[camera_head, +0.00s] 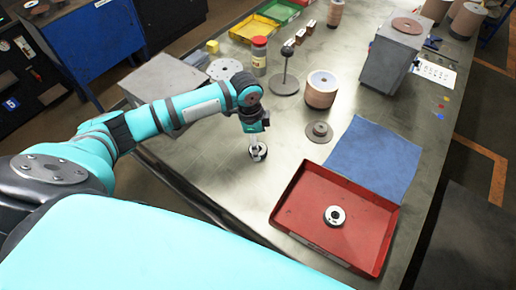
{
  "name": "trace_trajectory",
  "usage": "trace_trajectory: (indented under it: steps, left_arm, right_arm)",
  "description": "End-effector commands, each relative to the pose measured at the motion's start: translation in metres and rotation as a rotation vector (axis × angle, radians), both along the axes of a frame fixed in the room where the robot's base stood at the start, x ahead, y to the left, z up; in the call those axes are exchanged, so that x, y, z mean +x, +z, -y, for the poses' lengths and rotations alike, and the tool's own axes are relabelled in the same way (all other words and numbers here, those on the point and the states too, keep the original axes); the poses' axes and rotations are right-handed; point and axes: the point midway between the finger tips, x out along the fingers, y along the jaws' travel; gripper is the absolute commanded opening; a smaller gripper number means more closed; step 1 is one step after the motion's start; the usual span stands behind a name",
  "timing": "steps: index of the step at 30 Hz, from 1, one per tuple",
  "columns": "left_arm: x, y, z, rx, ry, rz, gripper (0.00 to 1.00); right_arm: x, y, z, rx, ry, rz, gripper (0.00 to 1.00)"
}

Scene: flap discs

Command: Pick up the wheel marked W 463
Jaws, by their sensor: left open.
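My left gripper (255,145) points down over a small dark wheel (259,153) on the metal table. Its fingers are open and reach down at the wheel; I cannot tell whether they touch it. A second small wheel (335,216), dark with a pale face and a centre hole, lies in the red tray (290,205). No marking can be read on either wheel, so I cannot tell which is W 463. My right gripper is not in view.
A blue cloth (375,158) lies behind the tray. A grey disc with a hub (319,131), a tan roll (321,89), a stand (286,78) and a red-lidded jar (259,56) stand behind the left gripper. A grey box (393,55) stands further back. Bare table lies left of the tray.

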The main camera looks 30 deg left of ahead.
Motion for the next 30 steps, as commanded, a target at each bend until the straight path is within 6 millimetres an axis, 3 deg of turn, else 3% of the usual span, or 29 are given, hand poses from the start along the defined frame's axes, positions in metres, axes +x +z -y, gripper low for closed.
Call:
trace_trajectory:
  steps: [3,7,16,30]
  left_arm:
    - [-0.002,-0.017,-0.001,0.0,0.001,-0.006,0.84]
    - [-0.001,-0.033,0.001,0.0,0.001,-0.004,0.84]
    - [0.0,-0.038,0.001,0.0,0.0,-0.001,0.83]
    - [0.0,-0.038,0.001,0.0,0.0,-0.001,0.21]
  right_arm:
    - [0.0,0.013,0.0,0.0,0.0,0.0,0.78]
    - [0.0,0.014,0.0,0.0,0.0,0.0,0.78]
    - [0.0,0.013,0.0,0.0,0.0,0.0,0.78]
    - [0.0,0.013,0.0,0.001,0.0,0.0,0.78]
